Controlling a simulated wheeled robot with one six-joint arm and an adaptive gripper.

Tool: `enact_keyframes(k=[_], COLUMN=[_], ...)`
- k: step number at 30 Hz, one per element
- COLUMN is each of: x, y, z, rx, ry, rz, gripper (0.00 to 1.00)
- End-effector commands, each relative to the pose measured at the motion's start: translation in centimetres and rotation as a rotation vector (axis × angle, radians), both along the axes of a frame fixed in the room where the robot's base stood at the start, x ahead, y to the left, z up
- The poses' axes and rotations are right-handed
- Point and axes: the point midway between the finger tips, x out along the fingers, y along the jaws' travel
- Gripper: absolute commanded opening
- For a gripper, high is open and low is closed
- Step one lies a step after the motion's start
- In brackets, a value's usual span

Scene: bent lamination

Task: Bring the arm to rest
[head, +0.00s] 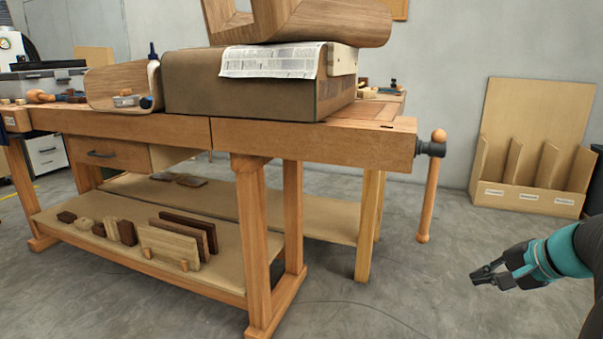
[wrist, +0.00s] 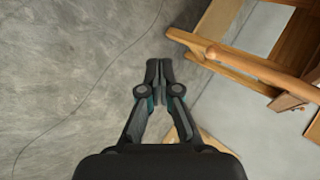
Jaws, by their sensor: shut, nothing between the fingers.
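My gripper (head: 477,277) is at the right of the head view, low in front of the workbench's right end and above the grey floor. It is apart from the bench. In the wrist view my gripper (wrist: 159,66) has its fingertips together with nothing between them, over bare concrete. Part of my arm (head: 565,252) enters from the right edge of the head view, bent down to the left.
A wooden workbench (head: 310,140) fills the left and middle, with a vise handle (head: 428,200) at its right end. A brown block (head: 240,88) with newspaper (head: 270,60) and a bent wood piece (head: 300,20) sit on top. A divided rack (head: 530,150) stands by the wall.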

Motion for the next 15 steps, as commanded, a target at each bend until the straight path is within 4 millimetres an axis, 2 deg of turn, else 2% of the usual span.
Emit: enact_keyframes(k=[1, 6, 10, 15], x=[-1.3, -6.4, -9.8, -13.2], y=[2.3, 8.2, 11.6, 15.1], z=[-0.1, -1.5, -1.4, -0.2], rx=[-0.065, -0.320, -0.518, -0.739], ry=[0.054, 0.203, 0.248, 0.229], rz=[0.055, 0.258, 0.420, 0.618], gripper=[0.00, 0.00, 0.00, 0.00])
